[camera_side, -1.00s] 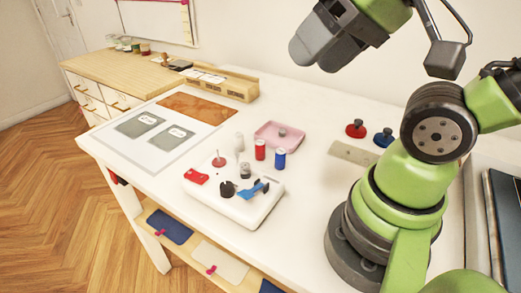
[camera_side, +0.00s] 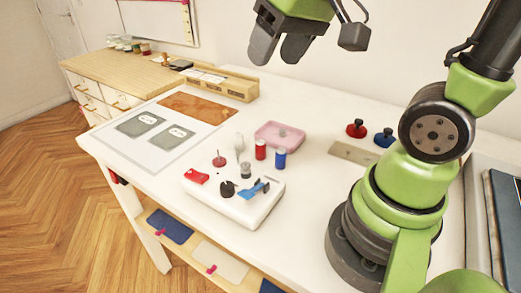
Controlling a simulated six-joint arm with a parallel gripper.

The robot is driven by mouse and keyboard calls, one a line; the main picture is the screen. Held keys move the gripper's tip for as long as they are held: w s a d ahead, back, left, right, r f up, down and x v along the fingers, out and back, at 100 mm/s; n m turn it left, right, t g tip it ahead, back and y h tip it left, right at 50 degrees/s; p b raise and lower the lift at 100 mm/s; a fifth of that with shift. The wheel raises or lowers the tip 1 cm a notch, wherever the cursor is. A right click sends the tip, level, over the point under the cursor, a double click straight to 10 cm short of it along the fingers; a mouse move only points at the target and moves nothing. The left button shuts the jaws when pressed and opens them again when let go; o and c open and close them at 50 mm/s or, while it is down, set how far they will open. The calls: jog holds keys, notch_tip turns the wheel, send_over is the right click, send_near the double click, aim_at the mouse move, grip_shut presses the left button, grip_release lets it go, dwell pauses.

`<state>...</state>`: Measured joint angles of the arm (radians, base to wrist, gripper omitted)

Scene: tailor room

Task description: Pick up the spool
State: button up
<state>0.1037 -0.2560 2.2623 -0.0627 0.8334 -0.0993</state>
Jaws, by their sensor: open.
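Small spool-like cylinders stand near the middle of the white table: a red spool (camera_side: 260,149) and a blue spool (camera_side: 280,158), both upright behind the white box. A grey spool-like piece (camera_side: 246,170) stands at the box's back edge. The picture does not show which one the task means. My gripper (camera_side: 278,52) is open and empty, high above the back of the table, well above the spools and touching nothing.
A pink tray (camera_side: 279,133) lies just behind the spools. The white box (camera_side: 235,205) carries several small red, black and blue items. Red (camera_side: 356,129) and blue (camera_side: 384,138) knobbed pieces stand to the right.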

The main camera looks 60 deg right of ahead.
jog(key=w+d+f+g, duration=0.3)
jog(key=w+d+f, duration=0.3)
jog(key=w+f, duration=0.3)
jog(key=n+g, duration=0.1)
jog(key=g, duration=0.1)
send_over(260, 150)
notch_tip(260, 150, down, 10)
jog(key=r, duration=0.1)
jog(key=shift+n+h, duration=0.3)
jog(key=shift+h, duration=0.1)
jog(key=f, duration=0.3)
jog(key=d+f, duration=0.1)
jog(key=f, duration=0.1)
jog(key=shift+w+f, duration=0.1)
jog(key=shift+w, duration=0.2)
jog(key=shift+f, duration=3)
jog(key=c, duration=1)
jog(key=shift+r, duration=0.1)
